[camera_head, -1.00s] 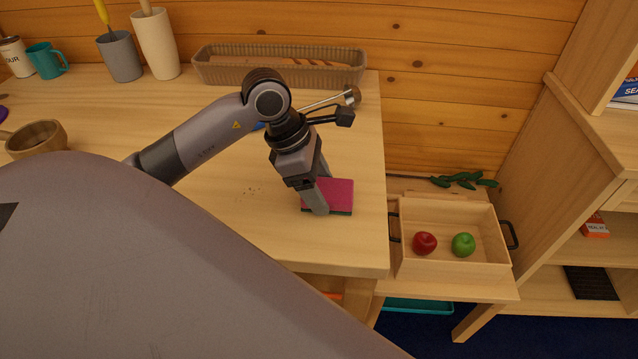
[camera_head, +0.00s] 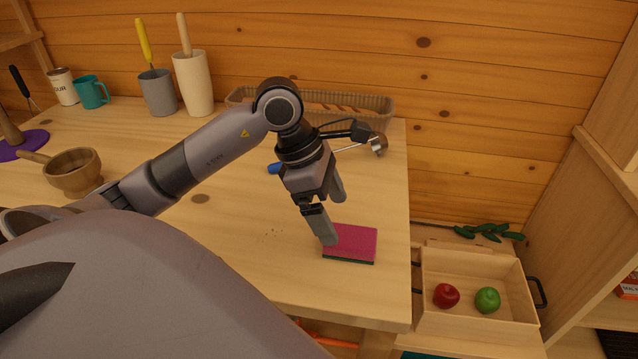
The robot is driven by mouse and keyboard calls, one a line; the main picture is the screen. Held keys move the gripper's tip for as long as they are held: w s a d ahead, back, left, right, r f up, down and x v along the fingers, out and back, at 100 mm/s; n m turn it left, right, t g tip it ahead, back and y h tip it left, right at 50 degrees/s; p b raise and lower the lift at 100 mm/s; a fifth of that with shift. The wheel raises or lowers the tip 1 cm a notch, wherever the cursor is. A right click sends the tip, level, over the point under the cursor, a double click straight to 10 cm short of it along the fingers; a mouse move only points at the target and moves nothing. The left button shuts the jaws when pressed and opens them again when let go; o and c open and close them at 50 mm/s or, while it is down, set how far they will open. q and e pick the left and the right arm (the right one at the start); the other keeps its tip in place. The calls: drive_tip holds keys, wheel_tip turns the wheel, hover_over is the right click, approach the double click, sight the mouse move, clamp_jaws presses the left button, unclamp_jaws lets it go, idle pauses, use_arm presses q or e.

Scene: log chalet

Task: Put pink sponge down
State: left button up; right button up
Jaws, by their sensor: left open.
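The pink sponge (camera_head: 352,243) with a dark green underside lies flat on the wooden table (camera_head: 240,268), near its right front corner. My left gripper (camera_head: 333,218) is open just above and behind the sponge's left part. One finger hangs by the sponge's left edge and the other is farther back. I cannot tell whether the near finger touches the sponge. My right gripper is not in view.
A basket (camera_head: 350,108), a grey cup (camera_head: 158,92), a white holder (camera_head: 194,84), a teal mug (camera_head: 92,92) and a wooden bowl (camera_head: 75,172) stand on the table. A crate (camera_head: 475,322) with a red apple (camera_head: 446,296) and a green apple (camera_head: 488,300) is at the right.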

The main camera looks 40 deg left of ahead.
use_arm(q)
drive_tip(key=v, duration=0.6)
drive_tip(key=shift+r, duration=0.15)
drive_tip(key=shift+s, duration=0.1)
